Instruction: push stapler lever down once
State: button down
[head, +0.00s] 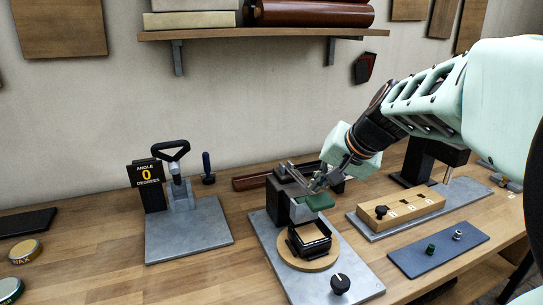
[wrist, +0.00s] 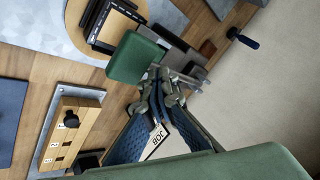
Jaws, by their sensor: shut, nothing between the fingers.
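The stapler-like device stands on a grey metal plate (head: 272,235) in the middle of the bench, with a dark upright block (head: 283,200) at its back. Its lever seems to be the part with a green pad (head: 319,201) at the front, raised above a black square frame (head: 308,243). The green pad also shows in the wrist view (wrist: 134,58). My gripper (head: 316,183) is shut and empty, just behind and above the green pad. In the wrist view the fingertips (wrist: 166,82) are close to the pad's edge; I cannot tell whether they touch.
A wooden block with a black knob (head: 396,207) and a blue-grey plate (head: 438,249) lie to the right. A black-handled device with an angle sign (head: 148,174) stands to the left. A black dial (head: 340,283) is at the front. A shelf (head: 262,33) hangs above.

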jog(key=shift+f, duration=0.25)
jog(key=shift+r, duration=0.1)
dwell(0.5)
jog(key=shift+w+a+r+p, duration=0.1)
jog(key=shift+w+r+p, duration=0.05)
jog(key=shift+r+p, duration=0.7)
jog(key=shift+w+a+r+p, duration=0.15)
jog(key=shift+r+p, duration=0.4)
jog(key=shift+r, duration=0.55)
jog(key=shift+d, duration=0.1)
jog(key=r+p, duration=0.2)
jog(key=r, duration=0.1)
jog(key=r+p, duration=0.1)
jog(key=r, duration=0.1)
jog(key=shift+w+p, duration=0.35)
jog(key=shift+p, duration=0.05)
